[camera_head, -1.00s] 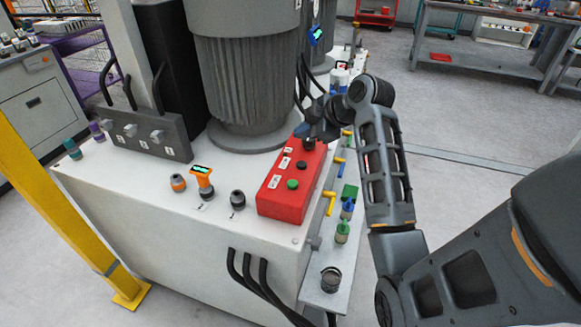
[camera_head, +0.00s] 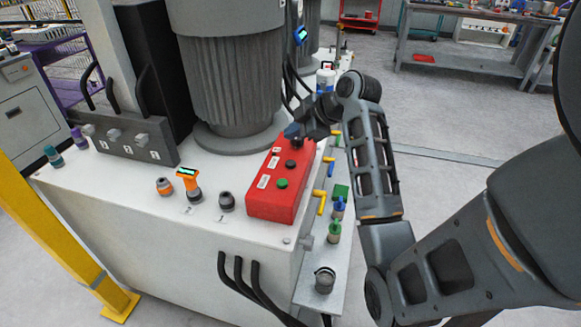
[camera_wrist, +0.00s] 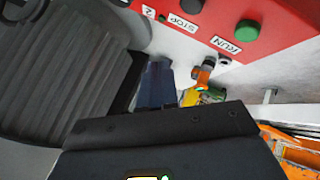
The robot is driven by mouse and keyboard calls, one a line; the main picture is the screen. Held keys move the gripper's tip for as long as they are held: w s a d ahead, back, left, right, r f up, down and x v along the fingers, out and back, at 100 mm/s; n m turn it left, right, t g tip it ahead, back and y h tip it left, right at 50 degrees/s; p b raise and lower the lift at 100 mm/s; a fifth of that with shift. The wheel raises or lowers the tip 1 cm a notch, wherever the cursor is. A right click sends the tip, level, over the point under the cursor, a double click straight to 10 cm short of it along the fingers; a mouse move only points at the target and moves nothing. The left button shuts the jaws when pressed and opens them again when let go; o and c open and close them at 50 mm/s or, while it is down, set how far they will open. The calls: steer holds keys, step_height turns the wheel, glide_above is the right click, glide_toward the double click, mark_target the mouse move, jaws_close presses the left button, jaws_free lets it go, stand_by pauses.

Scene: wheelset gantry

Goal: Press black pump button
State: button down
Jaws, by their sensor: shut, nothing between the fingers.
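The red control box (camera_head: 270,200) sits on the white cabinet top. It carries a black button (camera_head: 291,163) in the middle and a green button (camera_head: 282,183) nearer the front. In the wrist view, the black button (camera_wrist: 192,5) is cut off by the top edge, near the STOP label (camera_wrist: 184,24). The green button (camera_wrist: 248,31) is beside RUN. My gripper (camera_head: 293,131) is over the far end of the box, beyond the black button. Its shut, empty fingers (camera_wrist: 157,85) show in the wrist view. Whether the tips touch the box is unclear.
A large grey ribbed motor (camera_head: 233,80) stands left of my gripper. The space above the front of the box is free.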

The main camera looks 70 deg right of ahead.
mark_target(293, 164)
steer(key=shift+f+b, duration=1.95)
steer(key=shift+f, duration=1.15)
steer(key=shift+f, duration=0.1)
steer(key=shift+f, duration=0.3)
steer(key=shift+f+b, duration=0.5)
steer(key=shift+r, duration=0.1)
stand_by(0.3)
steer(key=shift+r+p, duration=0.8)
steer(key=shift+r, duration=0.1)
step_height(293, 164, up, 5)
steer(key=p, duration=0.4)
